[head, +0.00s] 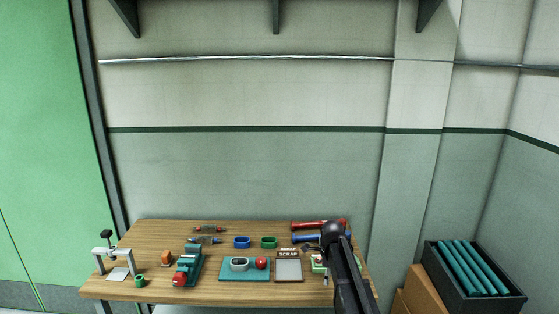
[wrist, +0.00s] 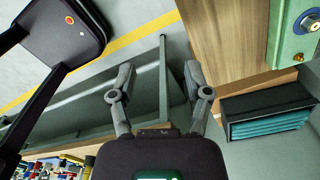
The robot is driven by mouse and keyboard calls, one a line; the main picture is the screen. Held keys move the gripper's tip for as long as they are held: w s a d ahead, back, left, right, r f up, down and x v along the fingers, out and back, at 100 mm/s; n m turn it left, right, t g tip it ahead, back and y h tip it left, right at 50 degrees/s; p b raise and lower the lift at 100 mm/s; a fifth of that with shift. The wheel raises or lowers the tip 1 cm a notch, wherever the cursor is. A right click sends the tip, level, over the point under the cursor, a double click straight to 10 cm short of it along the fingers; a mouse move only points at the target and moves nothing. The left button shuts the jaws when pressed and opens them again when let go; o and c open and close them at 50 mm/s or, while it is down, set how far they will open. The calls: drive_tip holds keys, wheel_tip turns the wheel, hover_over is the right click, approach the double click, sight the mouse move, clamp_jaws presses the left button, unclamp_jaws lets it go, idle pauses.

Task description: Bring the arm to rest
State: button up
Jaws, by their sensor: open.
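My arm reaches in at the right end of the wooden workbench (head: 220,289) in the head view and hides part of that end. In the wrist view my gripper (wrist: 158,80) has its two fingers spread wide with nothing between them. Floor and a grey bench rail lie beyond the fingers. In the head view the fingertips cannot be made out.
A dark crate of teal tubes (head: 480,295) stands to the right, beside cardboard boxes (head: 421,290).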

drive_tip(key=s+f+n+b, duration=0.4)
drive_tip(key=s+n, duration=0.7)
drive_tip(key=s, duration=0.1)
drive_tip(key=s+f+n+b, duration=0.4)
drive_tip(key=s+n, duration=0.7)
drive_tip(key=s, duration=0.1)
drive_tip(key=shift+s+f+n, duration=0.15)
drive_tip(key=shift+s+n, duration=0.15)
idle(0.4)
drive_tip(key=shift+c, duration=0.4)
drive_tip(key=shift+s, duration=0.15)
